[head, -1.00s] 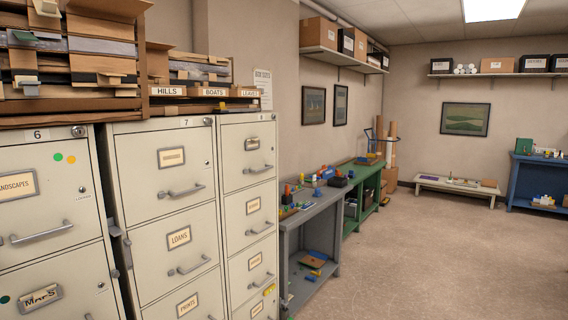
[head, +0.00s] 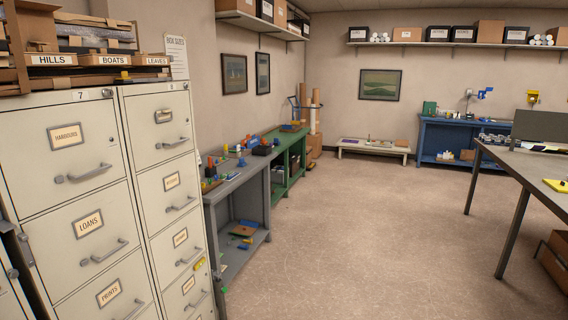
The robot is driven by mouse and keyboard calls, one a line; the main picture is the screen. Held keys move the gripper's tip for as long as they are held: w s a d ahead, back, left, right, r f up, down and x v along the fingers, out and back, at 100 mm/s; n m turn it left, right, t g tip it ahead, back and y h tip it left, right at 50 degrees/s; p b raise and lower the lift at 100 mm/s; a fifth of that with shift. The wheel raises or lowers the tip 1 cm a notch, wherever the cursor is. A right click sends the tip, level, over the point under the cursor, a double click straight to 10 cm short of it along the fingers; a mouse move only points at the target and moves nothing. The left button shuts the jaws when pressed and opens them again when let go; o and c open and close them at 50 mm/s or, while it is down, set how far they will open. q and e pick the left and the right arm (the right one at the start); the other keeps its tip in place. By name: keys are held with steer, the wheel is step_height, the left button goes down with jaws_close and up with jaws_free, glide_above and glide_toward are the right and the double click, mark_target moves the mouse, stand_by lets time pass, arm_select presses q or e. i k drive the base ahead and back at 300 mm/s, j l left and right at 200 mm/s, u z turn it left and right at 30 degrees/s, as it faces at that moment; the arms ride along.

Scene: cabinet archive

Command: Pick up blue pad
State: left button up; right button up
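I cannot pick out a blue pad for certain. Small blue items stand among other small coloured things on the grey workbench (head: 232,184) beside the cabinets; they are too small to identify. A flat bluish-purple thing (head: 352,140) lies at the left end of the low white bench (head: 374,148) by the far wall; I cannot tell whether it is a pad. Neither of my grippers is in view.
Filing cabinets (head: 72,208) fill the left side. A green workbench (head: 289,160) stands beyond the grey one. A blue workbench (head: 440,140) is at the back right. A dark-legged table (head: 535,170) with a yellow item (head: 556,185) is at right. The middle floor is clear.

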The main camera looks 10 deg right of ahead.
mark_target(241, 163)
steer(key=u, duration=1.25)
steer(key=z, duration=1.25)
steer(key=i+z, duration=0.1)
steer(key=z, duration=0.2)
steer(key=i+l+z, duration=0.1)
steer(key=z, duration=0.25)
steer(key=i, duration=3.05)
steer(key=j, duration=0.1)
